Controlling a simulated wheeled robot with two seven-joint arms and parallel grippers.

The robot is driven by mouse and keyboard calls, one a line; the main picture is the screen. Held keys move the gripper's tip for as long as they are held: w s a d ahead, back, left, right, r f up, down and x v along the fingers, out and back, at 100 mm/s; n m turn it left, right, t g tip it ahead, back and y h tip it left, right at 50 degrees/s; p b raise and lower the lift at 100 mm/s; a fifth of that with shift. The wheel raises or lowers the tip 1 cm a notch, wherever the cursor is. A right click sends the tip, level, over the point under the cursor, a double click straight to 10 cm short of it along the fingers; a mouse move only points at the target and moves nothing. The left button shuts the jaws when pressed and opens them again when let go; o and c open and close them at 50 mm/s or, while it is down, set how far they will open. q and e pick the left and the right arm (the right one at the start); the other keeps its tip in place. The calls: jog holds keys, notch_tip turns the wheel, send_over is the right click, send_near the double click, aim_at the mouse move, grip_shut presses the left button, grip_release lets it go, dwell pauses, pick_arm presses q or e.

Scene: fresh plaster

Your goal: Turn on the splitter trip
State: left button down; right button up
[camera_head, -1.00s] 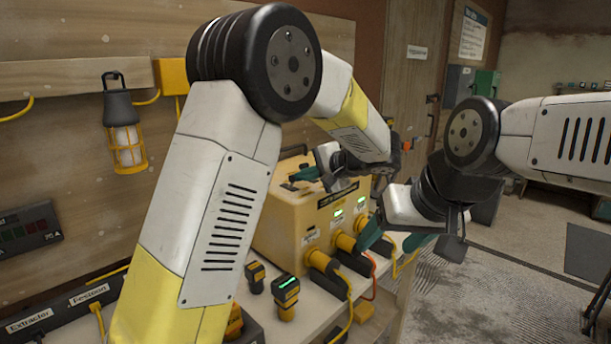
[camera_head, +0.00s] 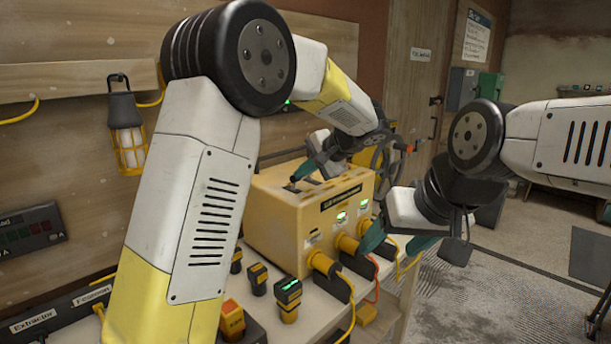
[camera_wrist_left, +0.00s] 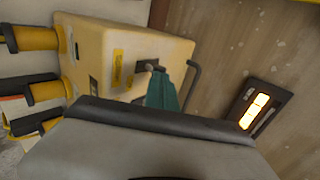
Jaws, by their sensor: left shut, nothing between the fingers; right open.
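The splitter is a yellow box (camera_head: 275,220) on the bench, with yellow plugs along its front and two lit green indicators. A small dark lever (camera_head: 292,187), likely the trip, stands on its top; it also shows in the left wrist view (camera_wrist_left: 150,66). My left gripper (camera_head: 304,171) is shut and empty, its teal fingertips pointing down at the box top beside the lever. In the left wrist view the fingers (camera_wrist_left: 161,92) appear close to the lever; contact cannot be told. My right gripper (camera_head: 394,241) is open and empty, right of the box front.
Several yellow-black devices (camera_head: 288,298) stand on the bench before the box. Cables hang off the front plugs. A caged lamp (camera_head: 128,135) hangs on the wooden wall. A dark panel with a glowing rectangle (camera_wrist_left: 254,110) is in the left wrist view. The floor at right is open.

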pick_arm(q)
jog(key=shift+w+a+r+g+h, duration=0.35)
jog(key=shift+w+a+g+h, duration=0.2)
jog(key=shift+g+h, duration=0.05)
jog(key=shift+w+a+r+g+h, duration=0.25)
jog(key=shift+w+a+g+h, duration=0.65)
jog(key=shift+g+h, duration=0.3)
jog(key=shift+s+d, duration=0.15)
jog(key=shift+d, duration=0.05)
jog(key=shift+r, duration=0.75)
jog(key=shift+r, duration=0.25)
jog(key=w+a+r+v, duration=0.1)
jog(key=v, duration=1.2)
jog(key=shift+w+a+r, duration=0.2)
jog(key=shift+w+a, duration=0.15)
jog(key=shift+a, duration=0.05)
